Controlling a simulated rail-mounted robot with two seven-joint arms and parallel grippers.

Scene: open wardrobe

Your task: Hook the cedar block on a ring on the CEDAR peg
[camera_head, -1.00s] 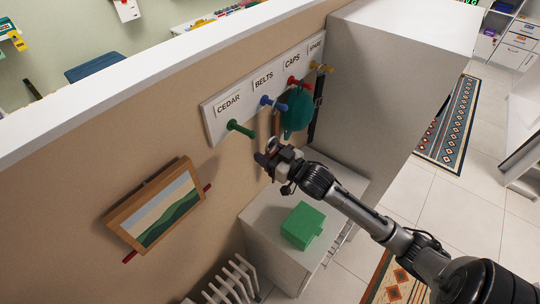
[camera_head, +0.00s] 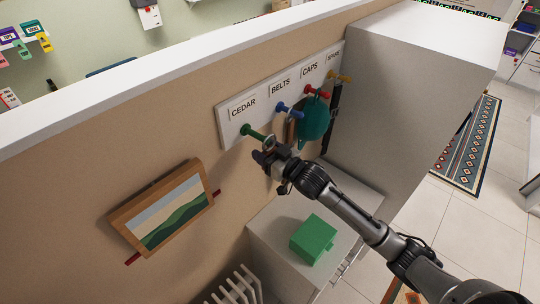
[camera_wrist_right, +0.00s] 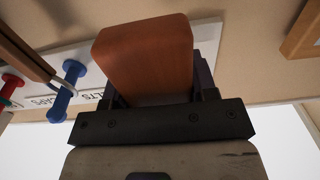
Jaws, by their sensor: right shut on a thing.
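The green CEDAR peg (camera_head: 253,134) sticks out of the white peg board at its left end. My right gripper (camera_head: 272,160) is just below the peg's tip. It is shut on the cedar block, a reddish-brown block (camera_wrist_right: 145,52) that fills the jaws in the right wrist view. In the head view the block is mostly hidden by the gripper. A small metal ring (camera_head: 269,142) shows above the gripper, close to the peg's tip. I cannot tell whether it is around the peg or in front of it. My left gripper is not in view.
The blue BELTS peg (camera_head: 290,110) carries a brown belt, and a teal cap (camera_head: 314,120) hangs at the red CAPS peg (camera_head: 316,92). A green box (camera_head: 313,240) sits on the low white cabinet below. A framed picture (camera_head: 165,208) hangs at left.

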